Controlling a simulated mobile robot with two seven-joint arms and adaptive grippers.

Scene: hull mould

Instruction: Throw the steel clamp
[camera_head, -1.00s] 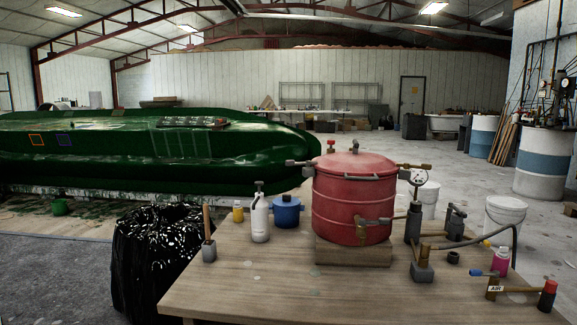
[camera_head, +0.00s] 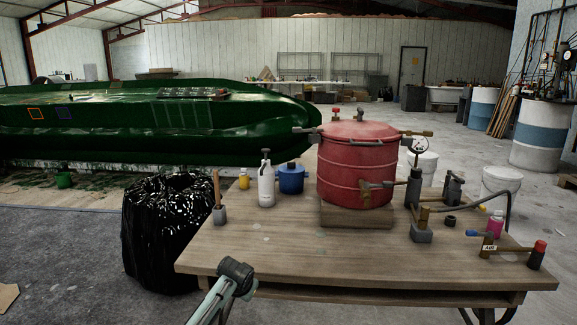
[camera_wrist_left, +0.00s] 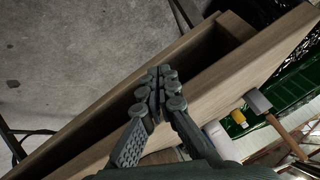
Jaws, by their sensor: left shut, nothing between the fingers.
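I cannot make out for certain a steel clamp in either view. Small grey metal fittings (camera_head: 421,234) and brass valves stand on the right part of the wooden table (camera_head: 240,245), but I cannot tell whether one is the clamp. My left gripper (camera_wrist_left: 165,75) is shut and empty in the wrist view, by the wooden table edge (camera_wrist_left: 245,60). In the head view, part of my left arm rises at the bottom in front of the table's near edge; its fingertips are not clear there. My right gripper is not in view.
A black-bagged bin (camera_head: 165,235) stands left of the table. A green hull (camera_head: 150,135) lies behind.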

